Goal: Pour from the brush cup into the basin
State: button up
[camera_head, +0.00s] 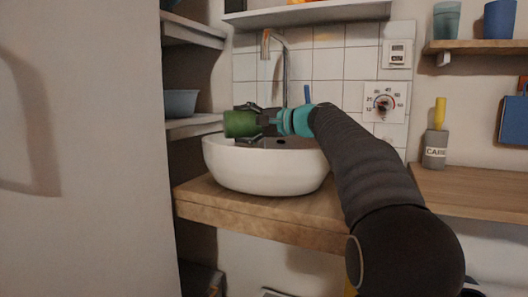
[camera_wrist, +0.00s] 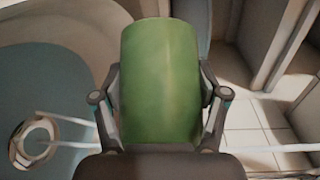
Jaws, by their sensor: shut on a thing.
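The green brush cup (camera_head: 240,124) is held over the left part of the basin in the head view, lying about on its side with its far end toward the left. My gripper (camera_head: 262,121) is shut around the cup, one finger on each side. In the wrist view the cup (camera_wrist: 160,80) fills the middle between the fingers; its mouth and contents are hidden. The white basin (camera_head: 262,172) stands on the wooden counter below the cup. Its inside and drain (camera_wrist: 36,142) show at the left in the wrist view.
A tap (camera_head: 284,75) rises behind the basin. A dial (camera_head: 384,103) is on the tiled wall. Shelves at the left hold a grey-blue bowl (camera_head: 180,103). A grey bottle with a yellow top (camera_head: 435,148) stands on the right counter (camera_head: 470,190). A pale panel fills the left side.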

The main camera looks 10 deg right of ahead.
jog(key=shift+r, duration=0.25)
